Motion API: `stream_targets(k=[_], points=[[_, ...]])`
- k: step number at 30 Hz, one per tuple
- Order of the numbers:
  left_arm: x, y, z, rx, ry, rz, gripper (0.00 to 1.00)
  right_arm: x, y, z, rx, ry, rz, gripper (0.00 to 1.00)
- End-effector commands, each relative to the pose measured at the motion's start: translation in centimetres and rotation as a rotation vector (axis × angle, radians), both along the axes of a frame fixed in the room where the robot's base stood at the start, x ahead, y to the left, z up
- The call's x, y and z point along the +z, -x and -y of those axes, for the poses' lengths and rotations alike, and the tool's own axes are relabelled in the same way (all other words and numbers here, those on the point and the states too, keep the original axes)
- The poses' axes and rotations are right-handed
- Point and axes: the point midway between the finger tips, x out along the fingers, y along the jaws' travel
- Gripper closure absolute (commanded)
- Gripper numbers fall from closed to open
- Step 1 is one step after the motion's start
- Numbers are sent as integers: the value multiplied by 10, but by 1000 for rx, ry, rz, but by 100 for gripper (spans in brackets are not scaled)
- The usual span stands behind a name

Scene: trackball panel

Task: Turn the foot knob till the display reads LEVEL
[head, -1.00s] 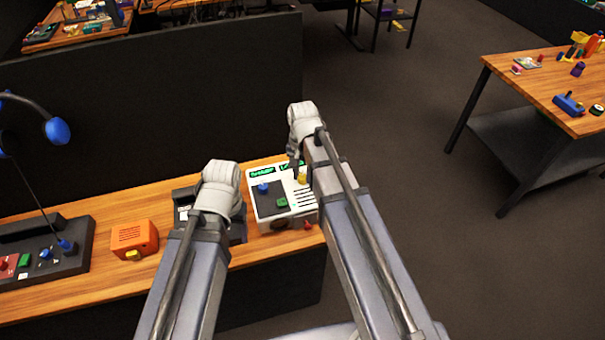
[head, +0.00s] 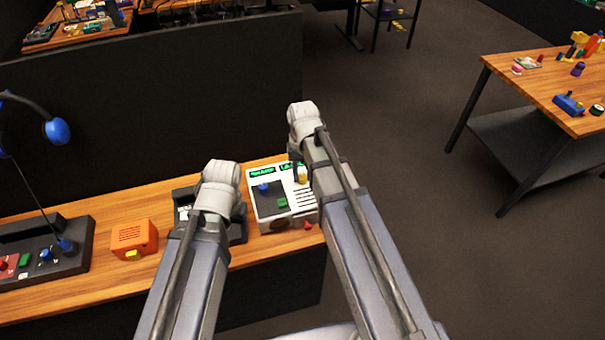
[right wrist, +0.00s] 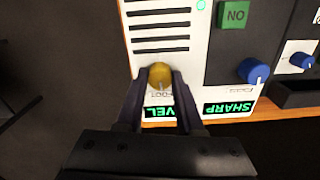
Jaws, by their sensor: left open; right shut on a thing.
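The white panel (head: 268,209) stands at the right end of the desk. Its yellow foot knob (head: 302,174) is near the back right; it also shows in the right wrist view (right wrist: 159,74). My right gripper (head: 297,166) is shut on the knob, one finger on each side (right wrist: 159,88). The foot display (right wrist: 160,113) is upside down in the right wrist view; green letters "VEL" show, and a finger covers the start. The display beside it (right wrist: 229,108) reads SHARP. My left gripper (head: 215,212) is open, mostly hidden by its own wrist, over a dark device.
The panel also bears a blue knob (head: 263,187) and a green button (head: 282,202). The dark device (head: 238,228) stands close on its left. An orange box (head: 134,239) and a dark console with a lamp are further left. A dark partition rises behind the desk.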

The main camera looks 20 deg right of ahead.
Motion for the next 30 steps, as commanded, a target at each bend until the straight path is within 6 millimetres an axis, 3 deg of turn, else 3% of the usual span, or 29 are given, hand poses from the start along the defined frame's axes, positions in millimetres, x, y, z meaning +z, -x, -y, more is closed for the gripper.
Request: stream_targets(k=[2,3,10,22,30], points=[[0,0,0,0,0,0,34,0,0,0,-1,0,0,100],[0,0,0,0,0,0,34,0,0,0,-1,0,0,62],[0,0,0,0,0,0,34,0,0,0,-2,0,0,36],[4,0,0,0,0,0,34,4,0,0,-2,0,0,34],[28,0,0,0,0,0,34,28,0,0,-2,0,0,34]])
